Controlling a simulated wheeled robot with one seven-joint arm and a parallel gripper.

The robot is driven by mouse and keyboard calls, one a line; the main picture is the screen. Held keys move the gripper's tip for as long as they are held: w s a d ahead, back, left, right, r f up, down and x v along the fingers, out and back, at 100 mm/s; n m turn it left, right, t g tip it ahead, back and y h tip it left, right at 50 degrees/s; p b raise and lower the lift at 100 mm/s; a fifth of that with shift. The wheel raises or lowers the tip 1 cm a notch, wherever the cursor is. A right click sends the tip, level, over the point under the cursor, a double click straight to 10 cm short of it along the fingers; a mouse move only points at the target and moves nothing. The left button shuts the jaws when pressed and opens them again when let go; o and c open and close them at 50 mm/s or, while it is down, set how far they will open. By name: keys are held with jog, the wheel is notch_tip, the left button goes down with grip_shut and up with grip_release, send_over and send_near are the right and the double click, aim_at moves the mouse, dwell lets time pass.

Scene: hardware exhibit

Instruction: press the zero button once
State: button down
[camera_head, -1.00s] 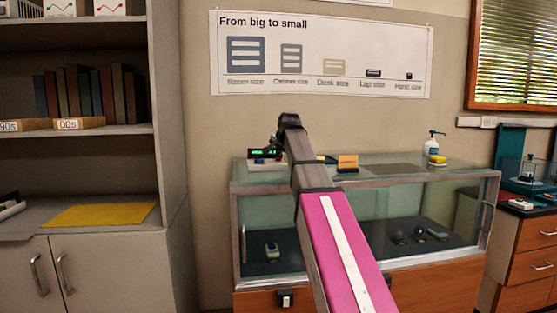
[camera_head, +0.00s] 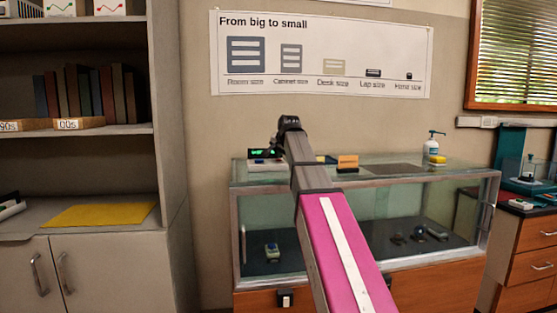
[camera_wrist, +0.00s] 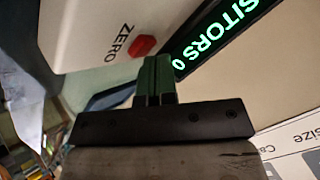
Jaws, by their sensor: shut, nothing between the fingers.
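The counter device (camera_head: 266,164), a pale box with a green-lit display (camera_head: 262,152), stands on the glass case, partly behind my arm in the head view. In the wrist view its white face (camera_wrist: 85,30) carries the word ZERO beside a red button (camera_wrist: 141,46). The dark display (camera_wrist: 222,28) reads "SITORS 0" in green, its start cut off. My gripper (camera_wrist: 156,60) is shut and empty, its fingertips right beside the red button. I cannot tell whether they touch it. In the head view the fingers are not clear behind my arm.
The glass display case (camera_head: 375,178) also bears an orange block (camera_head: 348,162), a pump bottle (camera_head: 432,146) and a yellow item (camera_head: 437,159). A shelf unit (camera_head: 165,130) stands at left. A wall poster (camera_head: 320,55) hangs behind.

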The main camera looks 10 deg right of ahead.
jog(key=shift+r, duration=0.85)
jog(key=shift+r, duration=2.5)
